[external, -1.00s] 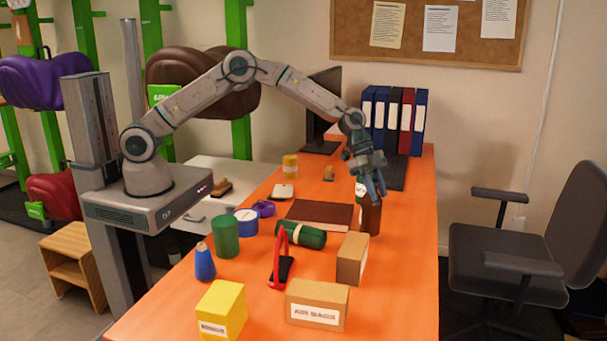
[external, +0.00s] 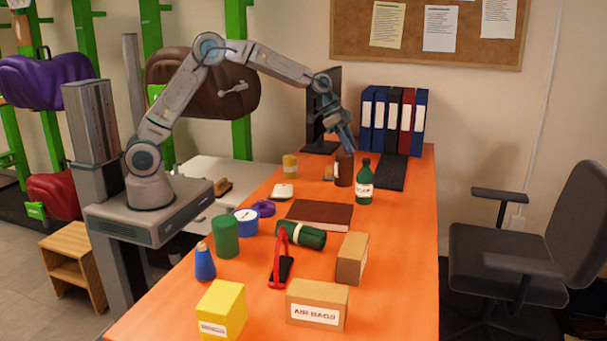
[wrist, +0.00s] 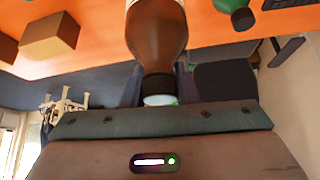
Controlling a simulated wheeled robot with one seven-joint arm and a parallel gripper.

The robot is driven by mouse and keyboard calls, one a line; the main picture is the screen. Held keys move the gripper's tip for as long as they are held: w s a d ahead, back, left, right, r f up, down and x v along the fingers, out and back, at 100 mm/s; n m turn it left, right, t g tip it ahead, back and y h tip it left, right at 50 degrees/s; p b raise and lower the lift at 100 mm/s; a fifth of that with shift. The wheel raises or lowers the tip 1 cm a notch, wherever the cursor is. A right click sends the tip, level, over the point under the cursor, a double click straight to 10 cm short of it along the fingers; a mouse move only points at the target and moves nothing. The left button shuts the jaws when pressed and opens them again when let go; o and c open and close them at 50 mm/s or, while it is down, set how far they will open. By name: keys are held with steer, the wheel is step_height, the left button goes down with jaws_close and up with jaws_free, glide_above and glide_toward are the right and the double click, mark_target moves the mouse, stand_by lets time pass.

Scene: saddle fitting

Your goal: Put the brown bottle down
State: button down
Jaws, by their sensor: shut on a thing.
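The brown bottle (external: 344,170) is upright in the external view, behind and a little left of the green bottle (external: 364,187). My gripper (external: 346,150) is shut on its upper part from above. I cannot tell whether its base touches the table. In the wrist view the brown bottle (wrist: 157,35) fills the middle, its dark neck and pale cap between the fingers (wrist: 160,88). The green bottle (wrist: 240,14) shows at the upper right there, apart from it.
The orange table (external: 400,270) has free room at front right. A black keyboard-like strip (external: 392,172) lies right of the brown bottle, with binders (external: 393,122) behind. A monitor (external: 322,110) stands behind it. A brown flat item (external: 320,215) and several boxes lie nearer.

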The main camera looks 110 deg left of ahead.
steer(key=s+a+n+y+b, duration=0.2)
steer(key=s+a+n, duration=0.2)
steer(key=s+a, duration=0.45)
steer(key=s+a+f+p, duration=0.3)
steer(key=a+f, duration=0.7)
steer(key=f, duration=0.1)
steer(key=shift+s, duration=0.4)
steer(key=shift+a, duration=0.1)
steer(key=shift+f, duration=0.1)
steer(key=c, duration=1.1)
jaws_free()
steer(key=shift+c, duration=0.2)
